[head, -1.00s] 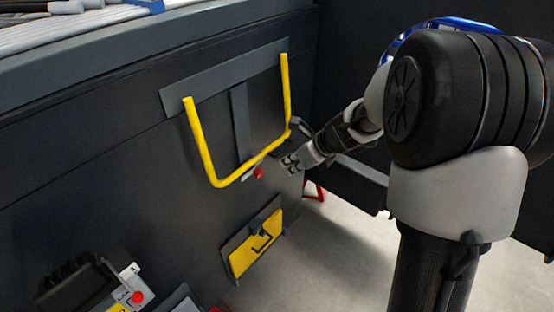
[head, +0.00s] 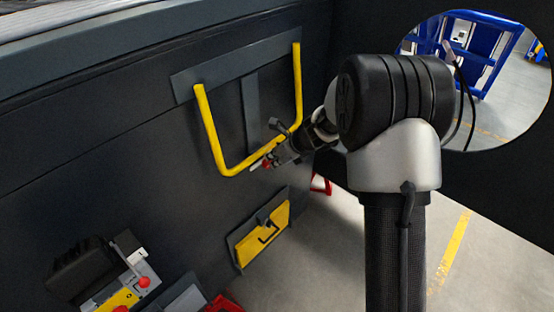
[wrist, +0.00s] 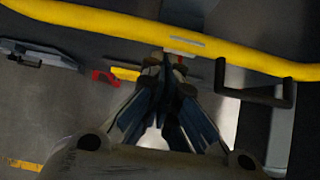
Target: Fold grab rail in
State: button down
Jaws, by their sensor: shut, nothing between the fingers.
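The yellow U-shaped grab rail (head: 212,135) hangs from a grey plate (head: 240,65) on the dark chassis wall in the head view. Its bar (wrist: 250,57) crosses the top of the wrist view. A red knob (head: 265,165) shows at the rail's bottom bar, partly hidden by my gripper. My gripper (head: 278,157) is at the lower right part of the rail, shut and empty. In the wrist view its fingertips (wrist: 166,63) are together just below the bar. I cannot tell whether they touch it.
A yellow panel with a dark latch (head: 262,236) is low on the wall. A box with a red button (head: 143,282) is at lower left. A dark handle (wrist: 262,97) lies right of my fingers in the wrist view. Floor (head: 320,270) is open to the right.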

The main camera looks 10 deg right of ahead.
aim_at(265, 153)
jog(key=shift+t+y, duration=0.5)
jog(key=shift+t, duration=0.1)
jog(key=w+a+b, duration=0.1)
jog(key=b, duration=0.2)
jog(key=w+a+f+b, duration=0.1)
jog(key=w+b, duration=0.1)
jog(key=b, duration=0.2)
jog(key=shift+w+a+f, duration=0.1)
jog(key=shift+a+f, duration=0.05)
jog(key=shift+a, duration=0.1)
jog(key=shift+r, duration=0.35)
